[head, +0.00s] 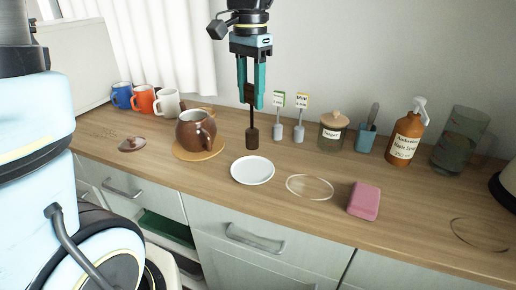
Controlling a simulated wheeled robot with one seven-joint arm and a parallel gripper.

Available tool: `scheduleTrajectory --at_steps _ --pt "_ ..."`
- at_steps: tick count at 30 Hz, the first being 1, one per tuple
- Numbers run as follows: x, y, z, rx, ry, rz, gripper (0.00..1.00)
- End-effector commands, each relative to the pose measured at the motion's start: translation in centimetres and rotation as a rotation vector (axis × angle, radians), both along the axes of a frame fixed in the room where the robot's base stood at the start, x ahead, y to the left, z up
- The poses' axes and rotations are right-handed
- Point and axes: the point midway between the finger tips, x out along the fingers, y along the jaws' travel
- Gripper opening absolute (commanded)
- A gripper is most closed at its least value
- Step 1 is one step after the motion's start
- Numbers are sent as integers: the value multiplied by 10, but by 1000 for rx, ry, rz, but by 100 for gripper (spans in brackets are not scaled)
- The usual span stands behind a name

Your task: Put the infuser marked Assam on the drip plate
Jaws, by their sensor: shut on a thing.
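My gripper (251,103) points down above the counter and is shut on a dark brown infuser (252,138). The infuser hangs upright on a thin stem, and its tag is between the fingers, with no readable writing. I cannot tell whether its bottom touches the counter. The white round drip plate (252,170) lies empty on the counter, just in front of the held infuser. Two grey infusers stand to the right: one with a green-topped tag (278,131), one with a yellow-topped tag (299,132) that seems to read Mint.
A brown teapot (196,130) on a round wooden mat (183,154) stands left of the plate, with its lid (132,144) further left. A pale ring (310,187) and a pink sponge (363,200) lie to the right.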

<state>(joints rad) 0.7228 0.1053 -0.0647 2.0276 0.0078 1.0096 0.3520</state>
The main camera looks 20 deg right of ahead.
Motion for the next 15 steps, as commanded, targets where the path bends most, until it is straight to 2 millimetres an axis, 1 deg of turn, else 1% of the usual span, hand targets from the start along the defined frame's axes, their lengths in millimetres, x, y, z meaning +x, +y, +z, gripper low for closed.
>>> scheduleTrajectory --at_steps 1,3,8,15 --pt "-1 1 -9 4 4 0 0" --pt "-1 1 -20 4 4 0 0" --pt "0 0 -36 2 1 0 0" --pt "0 0 -67 2 2 0 0"
